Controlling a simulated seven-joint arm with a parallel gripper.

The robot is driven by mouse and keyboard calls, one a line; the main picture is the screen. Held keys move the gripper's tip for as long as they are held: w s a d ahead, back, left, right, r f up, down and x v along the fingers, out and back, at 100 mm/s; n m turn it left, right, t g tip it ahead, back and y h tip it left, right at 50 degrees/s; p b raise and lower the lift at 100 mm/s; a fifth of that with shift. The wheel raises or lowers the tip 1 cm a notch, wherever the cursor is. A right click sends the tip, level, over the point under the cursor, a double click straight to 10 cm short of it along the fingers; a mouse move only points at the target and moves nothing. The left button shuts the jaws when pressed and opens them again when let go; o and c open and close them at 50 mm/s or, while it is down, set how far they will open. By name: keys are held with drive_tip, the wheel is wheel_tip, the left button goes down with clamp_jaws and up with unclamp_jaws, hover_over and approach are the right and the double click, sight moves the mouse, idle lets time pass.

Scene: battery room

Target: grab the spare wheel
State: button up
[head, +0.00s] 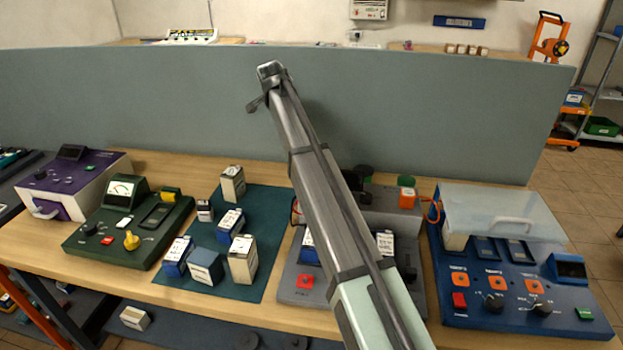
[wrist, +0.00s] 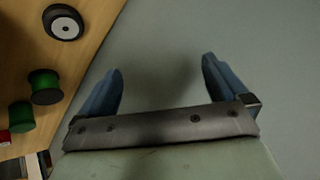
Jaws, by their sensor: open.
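A dark wheel with a pale hub (wrist: 63,22) lies on a wooden surface at the top left of the wrist view, apart from my gripper. I take it for the spare wheel. I cannot pick it out in the head view, where the partition and my arm block part of the scene. My gripper (wrist: 162,70) is open, its two blue fingers spread with nothing between them. The wheel is to the left of and beyond the left finger. In the head view my arm reaches up across the bench to the partition's top edge.
A grey-green partition (head: 430,115) runs behind the bench; its face fills much of the wrist view (wrist: 260,60). Green spools (wrist: 44,87) stand near the wheel. Battery boxes (head: 241,258), a green meter unit (head: 130,225) and a blue test unit (head: 520,290) crowd the bench.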

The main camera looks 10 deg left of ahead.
drive_tip(key=s+d+f+m+g, duration=0.1)
drive_tip(key=d+f+m+g, duration=0.75)
drive_tip(key=m, duration=0.25)
drive_tip(key=shift+t+h, duration=0.3)
drive_tip(key=shift+t, duration=0.05)
drive_tip(key=f, duration=0.8)
drive_tip(key=shift+s+d, duration=0.15)
drive_tip(key=shift+d, duration=0.2)
drive_tip(key=shift+s+d+f, duration=0.1)
drive_tip(key=shift+d+f, duration=0.05)
drive_tip(key=shift+f, duration=1.1)
drive_tip(key=shift+s+d+f, duration=0.1)
drive_tip(key=shift+d+f, duration=0.05)
drive_tip(key=shift+f, duration=1.1)
drive_tip(key=shift+c, duration=0.2)
drive_tip(key=c, duration=1.1)
drive_tip(key=shift+c, duration=0.2)
